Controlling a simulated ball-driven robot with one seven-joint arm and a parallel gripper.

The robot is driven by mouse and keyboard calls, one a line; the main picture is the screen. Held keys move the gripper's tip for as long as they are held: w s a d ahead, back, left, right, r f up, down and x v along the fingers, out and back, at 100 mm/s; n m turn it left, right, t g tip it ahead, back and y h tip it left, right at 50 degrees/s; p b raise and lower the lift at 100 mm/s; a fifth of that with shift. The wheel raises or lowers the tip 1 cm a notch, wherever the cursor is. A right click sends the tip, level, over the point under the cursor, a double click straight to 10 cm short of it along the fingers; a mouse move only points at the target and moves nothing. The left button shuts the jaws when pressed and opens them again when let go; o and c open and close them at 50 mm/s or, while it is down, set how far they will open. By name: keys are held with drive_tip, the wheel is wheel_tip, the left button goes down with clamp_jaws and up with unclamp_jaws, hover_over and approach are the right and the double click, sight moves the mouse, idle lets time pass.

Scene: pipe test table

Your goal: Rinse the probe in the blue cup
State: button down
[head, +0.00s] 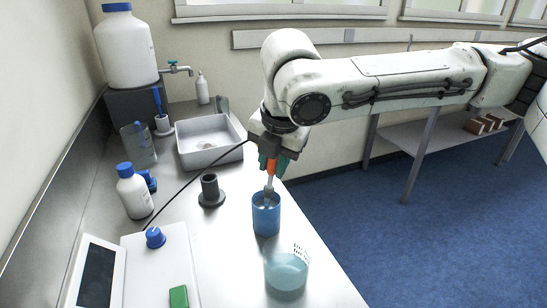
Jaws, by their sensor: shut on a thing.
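The blue cup (266,220) stands on the bench near its right edge. My gripper (272,165) is directly above it, shut on the probe (269,181), which has an orange upper part and a pale shaft. The probe points down and its lower end is inside the cup mouth. The cup wall hides the tip, so I cannot tell how deep it sits or whether it touches liquid. A black cable runs from near my gripper to the white meter at the lower left.
A clear beaker (287,272) with pale blue liquid stands in front of the cup. A dark probe stand (211,190) is to the left. A white bottle (134,192), the meter (160,270) and a sink (208,142) occupy the bench. The right edge drops to blue floor.

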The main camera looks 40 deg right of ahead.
wheel_tip(320, 180, down, 5)
drive_tip(key=shift+b, duration=1.2)
drive_tip(key=shift+w+d+r+p, duration=0.1)
drive_tip(key=shift+w+r+p, duration=0.05)
drive_tip(key=shift+w+p, duration=0.3)
drive_tip(key=shift+s+p, duration=0.1)
drive_tip(key=shift+p, duration=2.5)
